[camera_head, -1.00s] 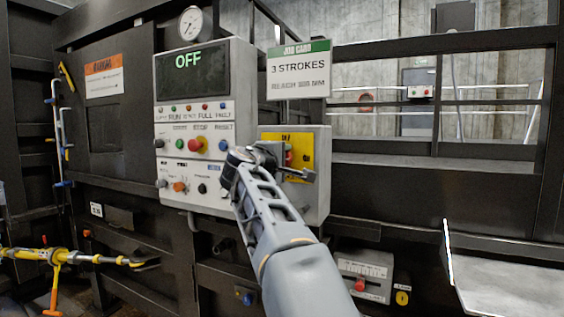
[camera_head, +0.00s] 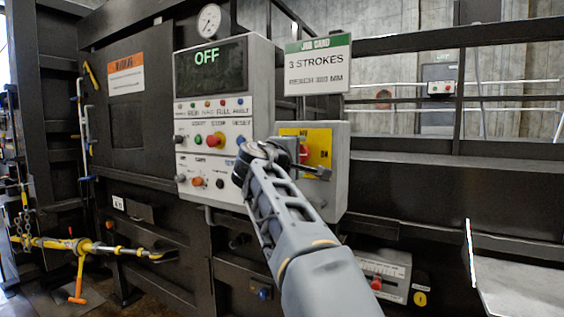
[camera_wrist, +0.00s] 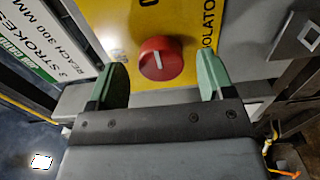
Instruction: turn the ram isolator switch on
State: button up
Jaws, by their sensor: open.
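The ram isolator switch is a round red knob (camera_wrist: 160,60) with a white pointer line, on a yellow plate (camera_wrist: 185,22) in the wrist view. In the head view the yellow plate (camera_head: 319,148) sits on a grey box, with the red knob (camera_head: 303,153) partly hidden by my gripper. My gripper (camera_wrist: 162,80) is open, its two green fingers on either side of the knob in the wrist view. The near side of the knob lies between the fingertips, with gaps on both sides. I cannot tell how deep the fingers reach around it.
A control panel (camera_head: 212,110) with a display reading OFF stands left of the switch box. A job card (camera_head: 318,65) reading 3 STROKES hangs above the box. A yellow turnbuckle bar (camera_head: 90,247) is at lower left.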

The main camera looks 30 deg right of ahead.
jog(key=b+v, duration=0.1)
jog(key=v, duration=1.1)
jog(key=w+a+f+g+y+p, duration=0.1)
jog(key=a+f+y+p, duration=0.3)
jog(key=f, duration=0.7)
jog(key=w+a+f+y, duration=0.1)
jog(key=a+f+y, duration=0.1)
jog(key=f+y, duration=0.6)
jog(key=s+a+f+m+g+y+p, duration=0.3)
jog(key=s+a+f+m+p, duration=0.2)
jog(key=s+f+p, duration=0.5)
jog(key=s, duration=0.3)
jog(key=shift+a+g+y, duration=0.4)
